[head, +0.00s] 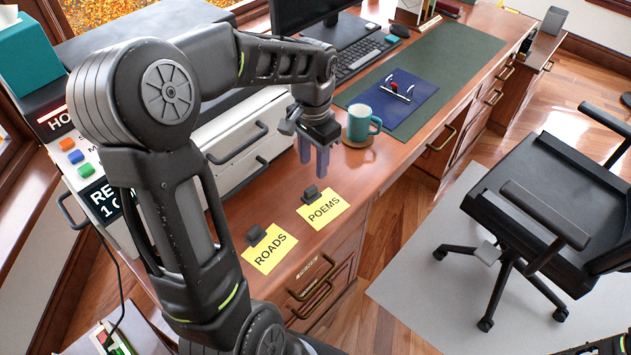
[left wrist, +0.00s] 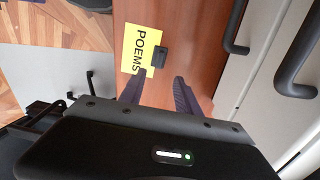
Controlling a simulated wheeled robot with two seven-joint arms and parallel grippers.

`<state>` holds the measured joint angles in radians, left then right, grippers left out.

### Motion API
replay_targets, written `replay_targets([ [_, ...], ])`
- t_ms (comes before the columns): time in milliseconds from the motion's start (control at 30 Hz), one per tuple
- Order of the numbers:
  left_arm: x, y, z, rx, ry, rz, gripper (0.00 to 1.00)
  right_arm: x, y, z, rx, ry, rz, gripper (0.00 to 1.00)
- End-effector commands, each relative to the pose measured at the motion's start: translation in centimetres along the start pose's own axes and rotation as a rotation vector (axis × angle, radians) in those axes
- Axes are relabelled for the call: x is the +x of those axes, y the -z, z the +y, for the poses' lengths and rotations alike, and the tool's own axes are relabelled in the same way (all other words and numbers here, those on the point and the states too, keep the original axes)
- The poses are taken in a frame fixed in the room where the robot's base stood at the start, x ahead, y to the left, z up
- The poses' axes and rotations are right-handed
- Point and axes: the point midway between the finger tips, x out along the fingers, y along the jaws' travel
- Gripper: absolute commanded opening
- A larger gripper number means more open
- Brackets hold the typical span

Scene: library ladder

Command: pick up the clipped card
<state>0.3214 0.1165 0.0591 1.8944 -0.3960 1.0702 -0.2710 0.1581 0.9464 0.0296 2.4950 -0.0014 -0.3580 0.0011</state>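Two yellow cards lie on the wooden desktop near its front end, each with a dark clip at its top edge. One reads POEMS (head: 325,209) and the other reads ROADS (head: 270,248). The POEMS card's clip (head: 311,193) also shows in the left wrist view (left wrist: 159,56), just beyond the fingertips. My left gripper (head: 314,168) points down above the desk, a little behind the POEMS card in the head view. Its fingers are apart with nothing between them, as the left wrist view (left wrist: 157,88) also shows. My right gripper does not show.
A teal mug (head: 361,122) on a coaster stands close to the right of my left gripper. A grey drawer cabinet with bar handles (head: 238,144) borders the cards' left side. A blue pad (head: 395,100), keyboard (head: 358,57) and green mat (head: 455,55) lie farther back. An office chair (head: 540,195) stands right.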

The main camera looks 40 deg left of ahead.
Motion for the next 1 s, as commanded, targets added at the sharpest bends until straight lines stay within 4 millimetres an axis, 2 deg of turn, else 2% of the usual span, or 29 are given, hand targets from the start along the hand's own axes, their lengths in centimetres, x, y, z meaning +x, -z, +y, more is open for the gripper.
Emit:
replay_targets([
  [267, 0.1, 0.0, 0.0, 0.001, -0.001, -0.001, 0.39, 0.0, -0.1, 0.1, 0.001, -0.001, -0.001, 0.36],
  [533, 2.5, 0.0, 0.1, 0.001, -0.001, -0.002, 0.39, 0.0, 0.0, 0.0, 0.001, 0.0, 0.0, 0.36],
  [867, 2.8, -0.1, 0.1, 0.0, -0.001, -0.001, 0.39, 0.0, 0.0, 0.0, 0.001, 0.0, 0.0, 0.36],
  [1000, 3.9, -0.2, 0.1, 0.0, -0.003, -0.003, 0.39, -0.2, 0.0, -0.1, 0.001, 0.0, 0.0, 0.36],
])
